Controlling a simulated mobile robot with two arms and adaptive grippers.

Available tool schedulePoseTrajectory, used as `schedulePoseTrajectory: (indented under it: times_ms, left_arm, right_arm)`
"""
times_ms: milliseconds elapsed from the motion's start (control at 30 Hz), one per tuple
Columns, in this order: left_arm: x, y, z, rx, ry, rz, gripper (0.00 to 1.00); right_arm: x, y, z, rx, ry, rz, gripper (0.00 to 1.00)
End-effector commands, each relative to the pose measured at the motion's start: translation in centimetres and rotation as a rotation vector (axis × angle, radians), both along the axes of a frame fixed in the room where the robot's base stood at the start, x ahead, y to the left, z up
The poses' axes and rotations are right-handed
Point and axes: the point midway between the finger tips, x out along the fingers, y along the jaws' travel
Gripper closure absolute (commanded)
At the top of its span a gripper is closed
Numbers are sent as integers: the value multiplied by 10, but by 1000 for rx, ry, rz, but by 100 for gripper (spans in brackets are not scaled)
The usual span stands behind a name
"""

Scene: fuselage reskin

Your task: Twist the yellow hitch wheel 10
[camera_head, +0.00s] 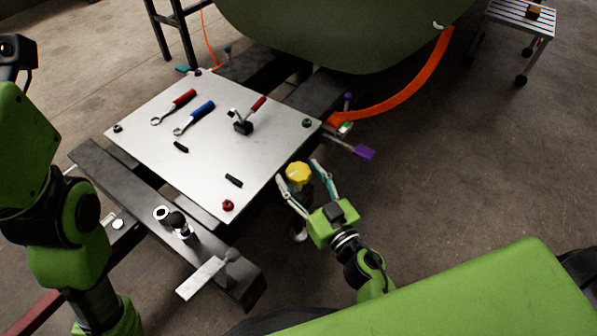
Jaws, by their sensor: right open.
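The yellow hitch wheel (298,173) is a small knobbed wheel on top of a dark post beside the right edge of the metal plate. My right gripper (300,184) comes from the lower right and is open. Its two fingers are spread, one on each side of the wheel and post. I cannot tell whether either finger touches the wheel. The lower post is partly hidden behind the gripper. My left arm stands at the left edge of the view, and its gripper is not visible.
The silver plate (165,165) holds a red-handled wrench (180,100), a blue-handled wrench (199,113) and a red-handled clamp (243,125). A purple-ended lever (364,152) and an orange strip (400,95) lie beyond the wheel.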

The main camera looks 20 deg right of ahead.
Motion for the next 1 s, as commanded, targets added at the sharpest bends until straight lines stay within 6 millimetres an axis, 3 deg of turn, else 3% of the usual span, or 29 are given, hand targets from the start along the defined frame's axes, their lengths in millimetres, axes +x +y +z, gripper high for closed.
schedulePoseTrajectory:
  times_ms: [400,433,567,600,1000]
  left_arm:
    - [2,0,-2,-1,9,0,100]
    - [2,0,-2,0,10,-1,100]
    - [3,0,-3,0,13,-1,100]
    - [3,0,-3,0,13,-1,100]
    - [5,2,2,-5,19,-1,100]
  right_arm:
    - [10,2,0,0,0,1,44]
    - [10,2,0,0,0,1,46]
    - [10,2,0,0,0,1,80]
    - [10,2,0,0,0,1,83]
    - [10,1,3,-3,0,56,83]
